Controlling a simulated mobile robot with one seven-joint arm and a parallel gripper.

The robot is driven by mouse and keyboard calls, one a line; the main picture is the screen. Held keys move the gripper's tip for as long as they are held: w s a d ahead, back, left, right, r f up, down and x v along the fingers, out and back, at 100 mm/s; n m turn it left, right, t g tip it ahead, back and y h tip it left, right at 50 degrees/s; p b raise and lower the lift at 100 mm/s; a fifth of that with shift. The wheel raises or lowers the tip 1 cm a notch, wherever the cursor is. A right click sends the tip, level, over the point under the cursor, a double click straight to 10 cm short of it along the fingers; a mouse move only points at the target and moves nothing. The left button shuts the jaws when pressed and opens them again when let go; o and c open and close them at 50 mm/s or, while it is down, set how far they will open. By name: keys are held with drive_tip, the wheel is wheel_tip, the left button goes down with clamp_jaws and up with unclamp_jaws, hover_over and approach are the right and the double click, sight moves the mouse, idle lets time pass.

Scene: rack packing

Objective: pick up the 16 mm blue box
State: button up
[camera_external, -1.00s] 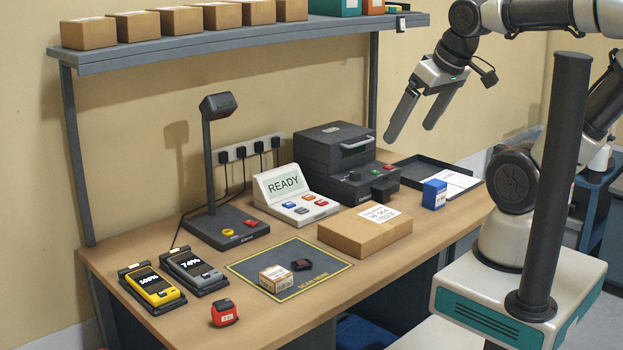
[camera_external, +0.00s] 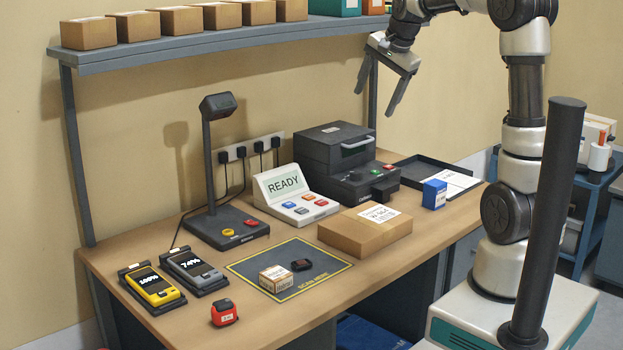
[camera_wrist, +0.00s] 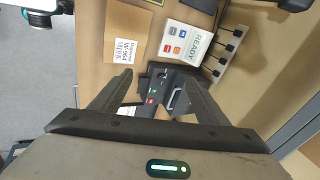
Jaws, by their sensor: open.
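The blue box (camera_external: 434,194) is small, with a white label at its lower front. It stands upright on the right part of the desk in the external view, beside the flat brown carton. I cannot make it out in the wrist view. My gripper (camera_external: 374,103) is open and empty, high above the desk near the back wall, up and to the left of the blue box in the picture. Its two fingers also show spread apart in the wrist view (camera_wrist: 157,73), over the black printer.
The flat brown carton (camera_external: 365,231) lies left of the blue box. A black printer (camera_external: 345,165) and a dark tray (camera_external: 430,171) with a white sheet stand behind. The loaded shelf (camera_external: 240,41) is close to my gripper. The front right desk edge is free.

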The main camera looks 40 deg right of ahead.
drive_tip(key=w+d+f+m+b, duration=0.1)
drive_tip(key=d+f+m, duration=0.4)
drive_tip(key=d, duration=0.3)
drive_tip(key=d+f+m, duration=0.4)
drive_tip(key=d, duration=0.3)
drive_tip(key=m+y+b, duration=0.1)
drive_tip(key=m, duration=1)
approach(437, 183)
drive_tip(key=shift+g, duration=0.5)
drive_tip(key=x, duration=0.4)
drive_tip(key=w+x, duration=0.1)
drive_tip(key=x, duration=0.3)
drive_tip(key=shift+s+d+r, duration=0.1)
drive_tip(key=shift+d+r, duration=0.05)
drive_tip(key=shift+r, duration=0.05)
drive_tip(key=shift+a+x, duration=0.2)
drive_tip(key=shift+x, duration=2.95)
